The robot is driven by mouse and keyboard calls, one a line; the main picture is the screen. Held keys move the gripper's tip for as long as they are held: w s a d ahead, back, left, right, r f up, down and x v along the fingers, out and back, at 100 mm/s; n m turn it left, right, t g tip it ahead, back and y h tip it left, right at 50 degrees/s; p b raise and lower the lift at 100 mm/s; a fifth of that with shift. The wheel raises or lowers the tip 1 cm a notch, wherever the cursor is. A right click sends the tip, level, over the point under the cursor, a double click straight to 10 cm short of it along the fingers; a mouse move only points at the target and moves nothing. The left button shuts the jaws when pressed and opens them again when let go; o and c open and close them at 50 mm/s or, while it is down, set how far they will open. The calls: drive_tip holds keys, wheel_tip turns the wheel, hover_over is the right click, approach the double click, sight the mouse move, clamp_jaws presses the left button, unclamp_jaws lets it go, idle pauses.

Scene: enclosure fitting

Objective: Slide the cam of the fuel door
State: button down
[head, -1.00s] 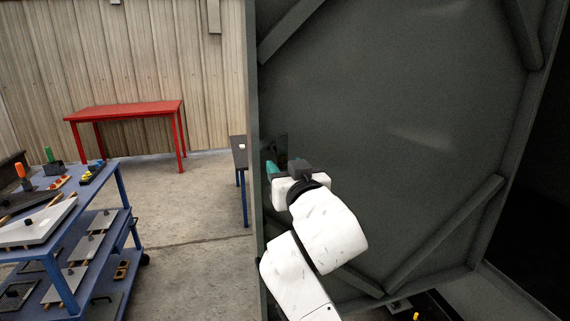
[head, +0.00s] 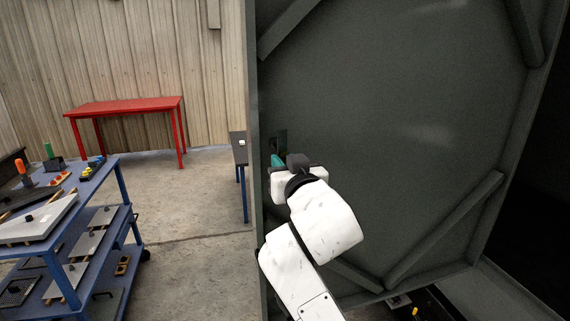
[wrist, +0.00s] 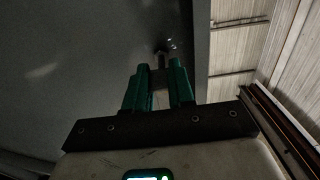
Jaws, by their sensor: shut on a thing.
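The fuel door is a large dark grey panel (head: 400,130) with diagonal braces, filling the right of the head view. It also shows at the left of the wrist view (wrist: 70,60). The cam (wrist: 161,59), a small dark metal piece near the door's edge, shows between the fingertips in the wrist view. My gripper (wrist: 160,68) has two teal fingers, shut on the cam. In the head view my gripper (head: 278,160) is at the door's left edge, and its own wrist partly hides the fingers and the cam.
A blue cart (head: 117,172) with loose parts stands at the left. A red table (head: 125,105) is against the back wall. A dark table with blue legs (head: 239,150) is partly behind the door. Concrete floor (head: 195,220) is clear between cart and door.

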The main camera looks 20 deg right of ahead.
idle(0.3)
drive_tip(key=shift+f+b, duration=0.65)
drive_tip(key=shift+f, duration=0.55)
drive_tip(key=c, duration=1)
unclamp_jaws()
drive_tip(key=shift+r, duration=0.1)
drive_tip(key=shift+o, duration=0.2)
drive_tip(key=shift+r, duration=0.1)
drive_tip(key=s+b, duration=0.2)
drive_tip(key=s, duration=0.8)
drive_tip(key=shift+s+a, duration=0.35)
drive_tip(key=shift+a, duration=0.05)
